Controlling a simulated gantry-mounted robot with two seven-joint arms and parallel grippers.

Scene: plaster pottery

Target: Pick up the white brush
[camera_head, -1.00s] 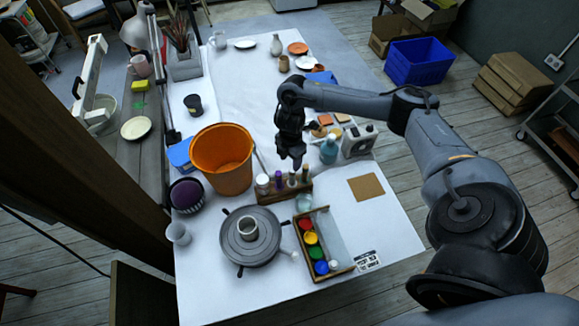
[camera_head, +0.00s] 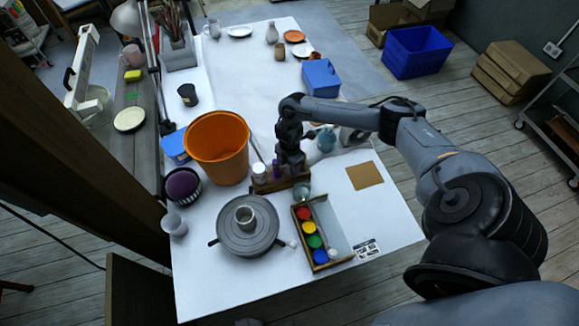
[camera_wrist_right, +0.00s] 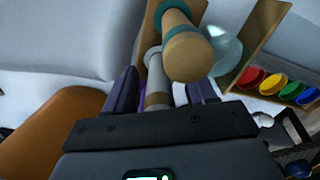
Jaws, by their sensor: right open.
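A wooden rack (camera_head: 285,187) on the white table holds several upright handled tools, one with a white top (camera_head: 259,172) at its left end. My right gripper (camera_head: 291,163) is over the right part of the rack, pointing down, and hides some handles. In the right wrist view the open right gripper (camera_wrist_right: 162,90) has a pale handle with a tan end, probably the white brush (camera_wrist_right: 154,68), between its fingers. I cannot tell whether they touch it. A wooden handle with a teal band (camera_wrist_right: 187,55) stands very near the camera and partly covers the view. My left gripper is not in view.
An orange bucket (camera_head: 217,150) stands close left of the rack. A grey turntable (camera_head: 247,238) and a paint tray (camera_head: 342,258) with colored pots are in front. A teal bottle (camera_head: 326,139) is to the right, a blue box (camera_head: 321,77) behind.

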